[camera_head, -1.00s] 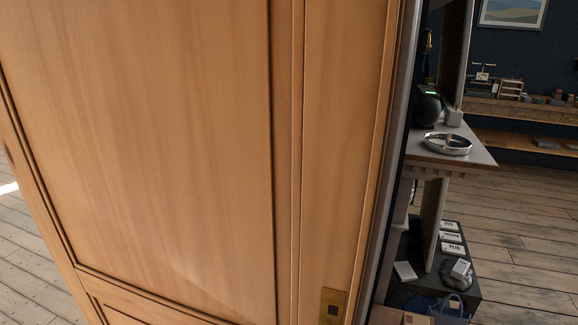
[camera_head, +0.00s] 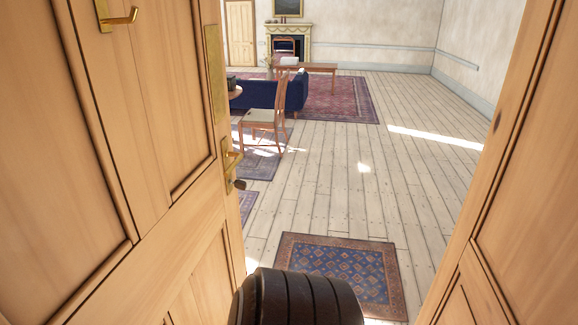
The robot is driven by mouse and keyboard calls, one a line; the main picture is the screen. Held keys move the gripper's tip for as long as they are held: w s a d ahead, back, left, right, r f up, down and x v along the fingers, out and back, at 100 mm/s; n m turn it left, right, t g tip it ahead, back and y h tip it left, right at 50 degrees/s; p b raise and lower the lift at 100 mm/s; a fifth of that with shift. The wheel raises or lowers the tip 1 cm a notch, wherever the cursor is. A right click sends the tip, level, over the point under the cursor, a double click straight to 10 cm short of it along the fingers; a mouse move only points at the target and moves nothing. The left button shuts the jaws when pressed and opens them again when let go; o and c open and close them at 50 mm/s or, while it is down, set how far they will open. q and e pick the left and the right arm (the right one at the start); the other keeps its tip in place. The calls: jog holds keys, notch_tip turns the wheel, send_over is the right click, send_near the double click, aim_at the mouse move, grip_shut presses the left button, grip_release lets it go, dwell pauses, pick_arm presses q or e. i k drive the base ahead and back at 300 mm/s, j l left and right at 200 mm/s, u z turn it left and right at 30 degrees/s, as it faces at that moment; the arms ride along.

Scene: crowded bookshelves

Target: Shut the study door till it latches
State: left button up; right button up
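A panelled wooden door (camera_head: 105,160) fills the left side of the head view. A black ribbed rounded part, probably of my arm, rises at the bottom centre. No gripper fingers show, and neither hand touches the handle in view.
A patterned rug (camera_head: 340,268) lies on the plank floor beyond the gap. Farther back are a wooden chair (camera_head: 266,120), a navy sofa (camera_head: 290,92), a low table (camera_head: 308,68), a red carpet (camera_head: 340,105) and a fireplace (camera_head: 287,35). The floor at centre right is clear.

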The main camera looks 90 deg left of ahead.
aim_at(118, 207)
jog(key=k+l+u, duration=0.1)
jog(key=u, duration=3.45)
